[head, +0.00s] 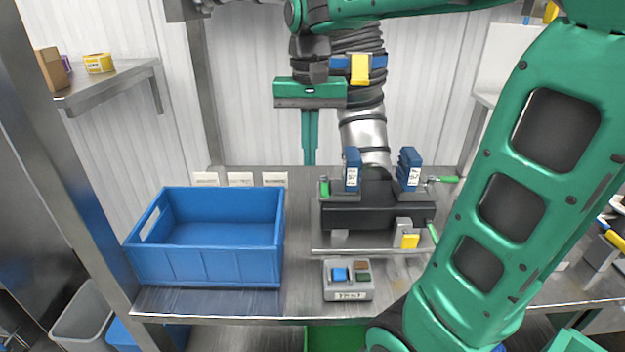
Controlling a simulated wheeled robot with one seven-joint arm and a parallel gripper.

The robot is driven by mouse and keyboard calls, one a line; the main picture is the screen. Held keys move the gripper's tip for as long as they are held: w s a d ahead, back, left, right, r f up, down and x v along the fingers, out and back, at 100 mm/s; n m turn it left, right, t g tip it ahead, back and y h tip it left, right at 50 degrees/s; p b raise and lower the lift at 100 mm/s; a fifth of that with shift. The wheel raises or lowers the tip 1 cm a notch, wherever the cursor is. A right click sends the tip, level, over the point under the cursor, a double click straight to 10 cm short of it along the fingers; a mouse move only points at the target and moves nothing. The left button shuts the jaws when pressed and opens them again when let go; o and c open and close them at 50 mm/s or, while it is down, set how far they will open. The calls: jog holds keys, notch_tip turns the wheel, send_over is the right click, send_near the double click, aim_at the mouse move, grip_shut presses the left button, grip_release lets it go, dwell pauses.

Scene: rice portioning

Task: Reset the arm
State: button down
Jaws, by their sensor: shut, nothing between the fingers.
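My arm runs up the right side of the head view and across the top. My gripper (309,160) hangs down at the upper middle, with its green fingers pointing down and close together. It is shut and holds nothing. It is in front of the pale wall and, in the picture, above the dark machine on the table, apart from the things there.
A blue crate (205,268) stands on the metal table (300,270) at left. A black machine (372,215) with blue blocks stands at the middle back. A grey button box (347,292) sits in front. A shelf (112,82) is upper left.

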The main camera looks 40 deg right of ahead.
dwell(0.5)
jog(key=s+d+f, duration=0.3)
jog(key=s+f, duration=0.3)
jog(key=s, duration=0.3)
jog(key=s+d+f, duration=0.3)
jog(key=s+f, duration=0.4)
jog(key=s, duration=0.3)
jog(key=shift+d, duration=0.15)
jog(key=shift+s, duration=0.1)
jog(key=shift+w+f, duration=0.25)
jog(key=shift+w, duration=0.35)
